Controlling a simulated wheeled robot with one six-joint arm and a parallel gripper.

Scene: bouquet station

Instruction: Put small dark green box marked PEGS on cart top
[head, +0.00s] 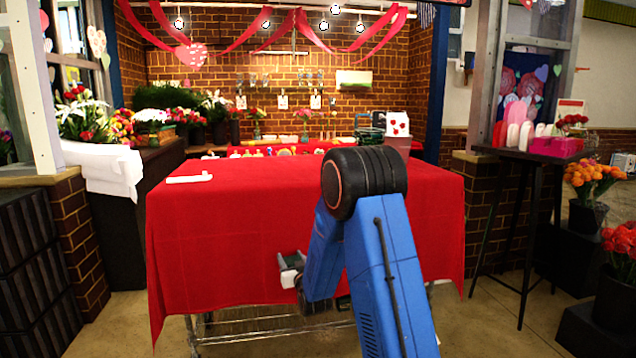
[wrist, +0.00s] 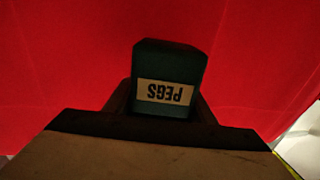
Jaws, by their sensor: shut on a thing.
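The small dark green box marked PEGS (wrist: 170,58) is between my gripper's fingers (wrist: 165,98) in the wrist view, its white label upside down. My gripper is shut on it. In the head view the gripper (head: 291,272) is low in front of the cart's hanging red cloth, below the level of the top, with a bit of the dark green box (head: 288,258) showing. The cart top (head: 250,185) is covered with the red cloth. My blue arm hides part of its right side.
The cart's metal frame (head: 230,328) shows below the cloth. A dark stand (head: 520,155) with pink boxes is at the right, and flowers (head: 90,120) at the left.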

